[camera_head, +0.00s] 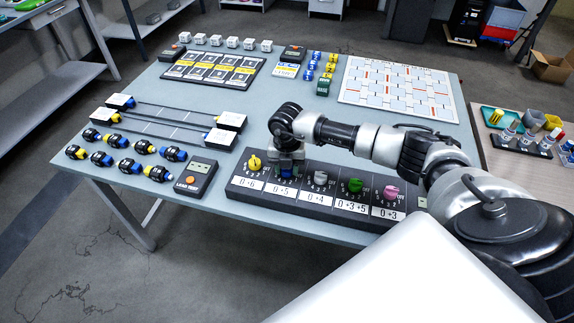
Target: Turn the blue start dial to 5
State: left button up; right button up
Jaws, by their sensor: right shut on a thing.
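A black dial panel (262,203) lies along the front of the grey table (230,120). It bears a row of dials with white labels. The blue dial (288,173) is second from the left, above the label "0→5" (281,191). My right gripper (288,166) reaches down over the blue dial from above and is shut on it. The gripper hides most of the dial and its scale, so I cannot tell which number it points to. My left gripper is not in view.
The yellow dial (254,162) stands just left of my gripper. Grey (321,178), green (355,186) and pink (391,193) dials stand to the right. A "LEAD TEST" meter (196,177) lies left of the panel. The table's middle is clear.

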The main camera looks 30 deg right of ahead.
jog(key=shift+m, duration=0.3)
jog(key=o, duration=0.9)
notch_tip(320, 180, up, 11)
jog(key=shift+f+b, duration=0.1)
jog(key=shift+b, duration=0.6)
